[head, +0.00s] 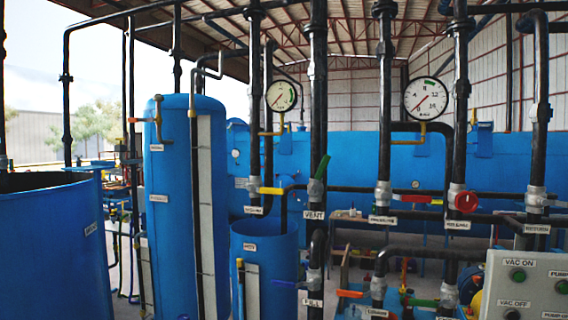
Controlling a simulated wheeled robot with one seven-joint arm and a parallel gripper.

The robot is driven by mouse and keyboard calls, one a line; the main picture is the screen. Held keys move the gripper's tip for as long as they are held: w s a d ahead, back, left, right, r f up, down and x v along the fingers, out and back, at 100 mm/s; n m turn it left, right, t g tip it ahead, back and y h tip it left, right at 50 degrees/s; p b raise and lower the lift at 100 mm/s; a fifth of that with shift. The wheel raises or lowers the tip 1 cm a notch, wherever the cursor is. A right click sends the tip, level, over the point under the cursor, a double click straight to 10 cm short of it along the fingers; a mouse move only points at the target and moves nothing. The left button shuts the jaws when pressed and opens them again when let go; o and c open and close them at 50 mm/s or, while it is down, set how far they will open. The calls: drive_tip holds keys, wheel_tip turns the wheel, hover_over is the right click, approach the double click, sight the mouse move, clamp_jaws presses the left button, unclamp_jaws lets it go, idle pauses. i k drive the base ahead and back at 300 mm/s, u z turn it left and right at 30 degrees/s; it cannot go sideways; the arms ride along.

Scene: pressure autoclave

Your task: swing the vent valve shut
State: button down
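The vent valve (316,190) sits on a black vertical pipe near the middle of the head view, just above a white label reading VENT (314,215). Its green lever handle (322,167) points up and slightly right, nearly along the pipe. My gripper and arm are not in view, so nothing is seen touching the handle.
A yellow-handled valve (272,190) is just left and a red-handled valve (415,198) to the right. A red handwheel (466,201) is farther right. A control panel (527,285) stands front right. Blue tanks (172,190) fill the left. Several vertical pipes crowd the area.

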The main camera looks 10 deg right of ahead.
sight(325, 160)
drive_tip(key=u, duration=0.65)
drive_tip(key=i, duration=1.05)
drive_tip(key=z, duration=0.05)
